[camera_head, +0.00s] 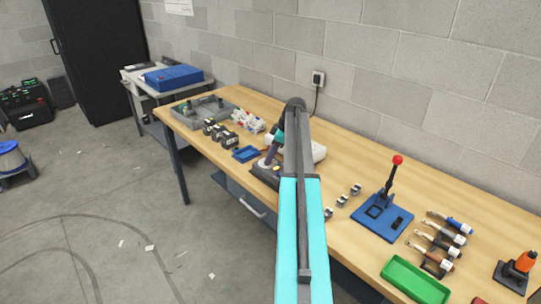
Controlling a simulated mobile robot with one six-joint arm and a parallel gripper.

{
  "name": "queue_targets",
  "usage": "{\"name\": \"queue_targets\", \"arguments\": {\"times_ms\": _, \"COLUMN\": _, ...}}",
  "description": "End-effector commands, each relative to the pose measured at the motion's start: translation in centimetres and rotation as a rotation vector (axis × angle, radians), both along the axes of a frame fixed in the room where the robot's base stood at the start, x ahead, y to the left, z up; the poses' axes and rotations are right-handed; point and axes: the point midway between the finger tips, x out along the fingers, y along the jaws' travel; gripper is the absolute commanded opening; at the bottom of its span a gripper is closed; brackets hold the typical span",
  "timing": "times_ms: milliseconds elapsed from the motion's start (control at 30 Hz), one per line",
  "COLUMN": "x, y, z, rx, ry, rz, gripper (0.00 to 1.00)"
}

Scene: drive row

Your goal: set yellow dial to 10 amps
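A dark box-shaped device (263,179) sits at the front edge of the wooden bench, beside my arm. A small pale yellowish spot shows on or near it, but it is too small to tell whether it is the yellow dial. No dial scale or amp marking can be read. My cyan and grey arm reaches up the middle of the view and bends down at its far end. My gripper (268,164) is small and dark there, low over the device. I cannot tell whether it touches anything, or whether its fingers are open or shut. My arm hides part of this area.
The wooden bench (345,240) runs along a block wall. Left of the device are a blue tray (246,154), several black blocks and a grey bin (205,108). Right are small metal parts, a red-knobbed lever press (383,215), several tools and a green tray (415,280).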

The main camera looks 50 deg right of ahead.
Motion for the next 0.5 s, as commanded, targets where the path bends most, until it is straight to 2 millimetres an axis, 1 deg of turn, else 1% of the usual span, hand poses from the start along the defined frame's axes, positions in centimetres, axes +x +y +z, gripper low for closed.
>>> {"name": "queue_targets", "arguments": {"times_ms": 200, "x": 0.01, "y": 0.01, "z": -0.01, "rx": 0.0, "ry": 0.0, "rz": 0.0, "gripper": 0.4}}
{"name": "queue_targets", "arguments": {"times_ms": 433, "x": 0.0, "y": 0.01, "z": 0.01, "rx": 0.0, "ry": 0.0, "rz": 0.0, "gripper": 0.01}}
{"name": "queue_targets", "arguments": {"times_ms": 500, "x": 0.0, "y": 0.01, "z": 0.01, "rx": 0.0, "ry": 0.0, "rz": 0.0, "gripper": 0.0}}
